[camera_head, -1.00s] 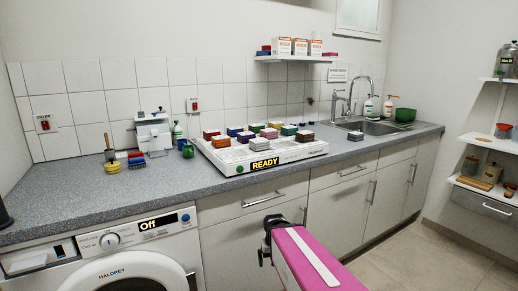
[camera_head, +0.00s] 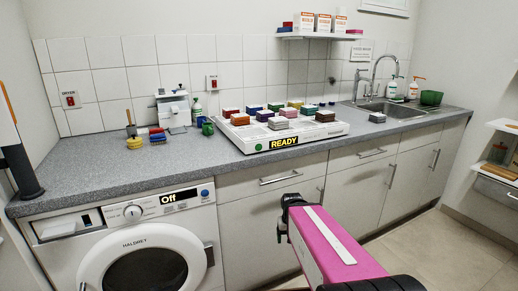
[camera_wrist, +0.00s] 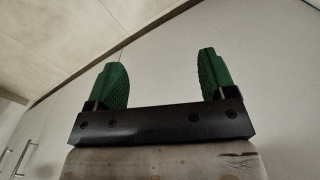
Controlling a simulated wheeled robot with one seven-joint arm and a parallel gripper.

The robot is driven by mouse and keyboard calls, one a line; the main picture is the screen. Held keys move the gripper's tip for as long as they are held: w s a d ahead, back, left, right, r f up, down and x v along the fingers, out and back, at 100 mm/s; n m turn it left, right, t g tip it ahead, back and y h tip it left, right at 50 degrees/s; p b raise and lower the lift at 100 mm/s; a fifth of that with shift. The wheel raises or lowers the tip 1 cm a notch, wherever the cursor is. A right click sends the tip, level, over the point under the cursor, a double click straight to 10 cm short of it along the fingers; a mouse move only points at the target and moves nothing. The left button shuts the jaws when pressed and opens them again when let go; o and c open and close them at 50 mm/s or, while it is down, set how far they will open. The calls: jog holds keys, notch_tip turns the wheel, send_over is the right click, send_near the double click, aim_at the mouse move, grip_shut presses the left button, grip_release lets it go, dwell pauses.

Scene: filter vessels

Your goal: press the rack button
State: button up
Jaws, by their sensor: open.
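The white rack (camera_head: 240,138) lies on the grey counter and holds several coloured blocks. My gripper (camera_head: 283,222) is in front of the cabinets, below the counter edge and well apart from the rack. In the wrist view my gripper (camera_wrist: 160,80) has its two green fingers spread wide with nothing between them. The rack is not in the wrist view.
A washing machine (camera_head: 140,240) marked Off stands under the counter at left. A white device (camera_head: 173,108), a green mug (camera_head: 207,128) and brushes (camera_head: 131,130) stand left of the rack. The sink (camera_head: 395,107) is at right. A shelf (camera_head: 315,36) hangs above.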

grip_shut()
dwell(1.4)
